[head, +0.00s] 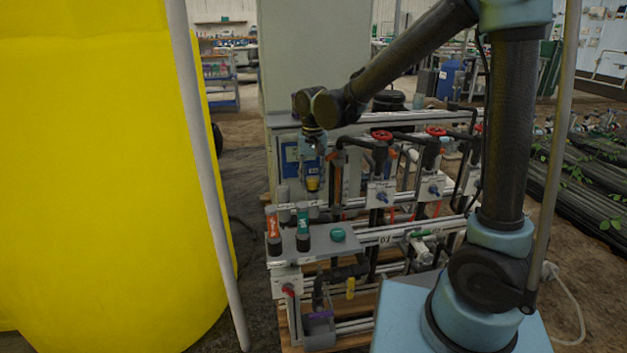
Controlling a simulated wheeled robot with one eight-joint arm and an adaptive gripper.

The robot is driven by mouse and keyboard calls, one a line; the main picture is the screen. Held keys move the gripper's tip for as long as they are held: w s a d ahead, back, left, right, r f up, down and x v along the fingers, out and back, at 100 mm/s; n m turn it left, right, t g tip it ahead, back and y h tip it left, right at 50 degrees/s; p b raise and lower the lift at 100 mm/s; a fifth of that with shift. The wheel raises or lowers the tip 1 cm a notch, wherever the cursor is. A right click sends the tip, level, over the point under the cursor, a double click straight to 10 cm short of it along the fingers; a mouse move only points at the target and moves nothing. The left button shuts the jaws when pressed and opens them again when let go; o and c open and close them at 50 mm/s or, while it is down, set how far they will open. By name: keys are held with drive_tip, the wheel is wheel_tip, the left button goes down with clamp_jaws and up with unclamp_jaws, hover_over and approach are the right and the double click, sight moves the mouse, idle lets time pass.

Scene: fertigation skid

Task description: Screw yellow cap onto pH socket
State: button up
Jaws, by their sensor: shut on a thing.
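My gripper (312,178) points down at the left end of the skid, above the small grey shelf. It is shut on a small yellow cap (312,185), which shows at its fingertips. The cap appears to be above the shelf, apart from it. On the shelf stand an orange-labelled dark cylinder (273,229) and a green-labelled dark cylinder (303,230). A round green cap (338,234) sits to their right. I cannot tell at this size which fitting is the pH socket.
A grey shelf plate (352,246) carries these parts. Red handwheels (382,135), blue-handled valves (382,196) and pipes crowd the skid to the right. A large yellow tank (100,180) stands at left. A yellow handle (350,288) hangs below the shelf.

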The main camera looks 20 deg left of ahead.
drive_tip(key=shift+f, duration=0.35)
idle(0.4)
drive_tip(key=shift+o, duration=0.9)
drive_tip(key=shift+f, duration=0.25)
drive_tip(key=c, duration=0.6)
drive_tip(key=shift+m, duration=1.4)
